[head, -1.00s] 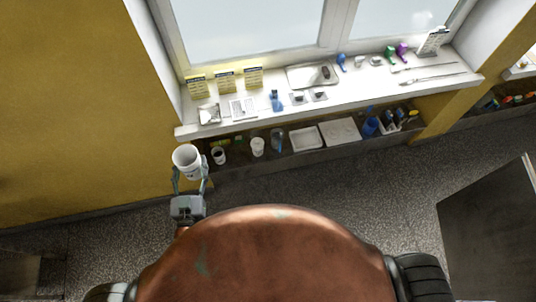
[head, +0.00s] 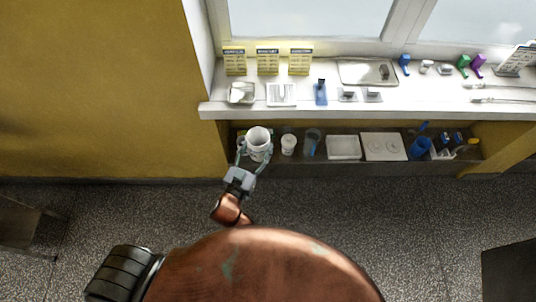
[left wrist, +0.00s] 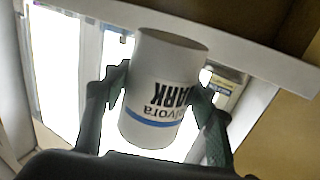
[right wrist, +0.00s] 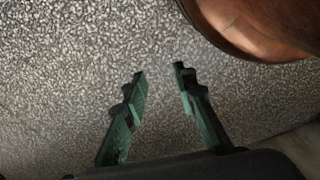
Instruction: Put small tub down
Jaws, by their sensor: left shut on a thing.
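The small tub (head: 258,139) is a white cup-like tub, gripped by my left gripper (head: 256,156) in front of the low shelf under the window sill. In the left wrist view the tub (left wrist: 164,85) shows dark lettering and a blue band, and the fingers close on it from both sides. The lettering is upside down in that picture. Whether its base touches the shelf cannot be told. My right gripper (right wrist: 162,95) shows only in the right wrist view, open and empty above the speckled floor.
The low shelf (head: 300,172) holds a white cup (head: 288,144), a blue scoop-like item (head: 312,138), a white tray (head: 343,147), a pale lidded box (head: 383,147) and a blue cup (head: 419,147). The window sill (head: 430,103) overhangs it with tools and cards.

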